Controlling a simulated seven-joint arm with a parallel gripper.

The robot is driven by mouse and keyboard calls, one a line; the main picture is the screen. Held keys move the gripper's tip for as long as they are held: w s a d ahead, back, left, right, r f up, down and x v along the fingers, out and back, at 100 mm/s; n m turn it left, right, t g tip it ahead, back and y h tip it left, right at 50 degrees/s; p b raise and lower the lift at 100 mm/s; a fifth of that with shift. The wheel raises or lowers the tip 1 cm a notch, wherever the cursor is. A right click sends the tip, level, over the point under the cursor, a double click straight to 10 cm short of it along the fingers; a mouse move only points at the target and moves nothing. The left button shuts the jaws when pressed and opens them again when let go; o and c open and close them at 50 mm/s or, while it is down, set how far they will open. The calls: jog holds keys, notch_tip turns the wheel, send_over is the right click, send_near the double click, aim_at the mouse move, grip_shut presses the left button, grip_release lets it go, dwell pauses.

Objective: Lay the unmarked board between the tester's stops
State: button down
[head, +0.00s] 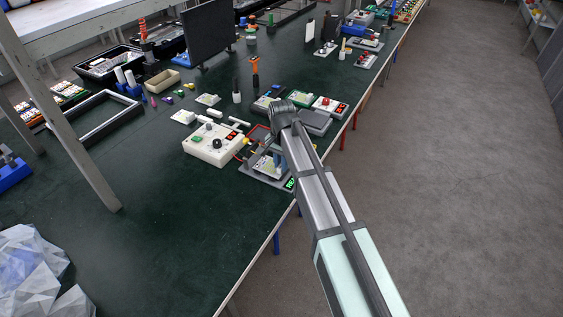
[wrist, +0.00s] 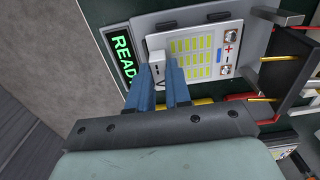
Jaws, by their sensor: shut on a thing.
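A white board (wrist: 194,56) with rows of yellow cells and plus and minus pads shows in the wrist view. It is over the tester's pale grey bed (wrist: 246,12). My gripper (wrist: 160,72) has blue fingers shut on a small white block at the board's left end. I cannot tell whether the board rests on the bed or hangs just above it. Dark bars (wrist: 179,23) stand by its upper edge. The fingers hide its lower left part. The tester (head: 268,166) has a lit green display (wrist: 122,54), partly readable as "READ". In the head view my arm partly covers the tester.
Red and yellow leads (wrist: 268,98) and grey posts (wrist: 281,16) are close on the tester's right. A white box with dials (head: 213,144) stands left of the tester in the head view. The bench's edge is close on the right. The bench's near left middle is clear.

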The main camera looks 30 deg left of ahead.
jog(key=shift+f, duration=0.3)
dwell(0.4)
jog(key=c, duration=1)
grip_release()
notch_tip(320, 180, up, 14)
jog(key=shift+f, duration=0.1)
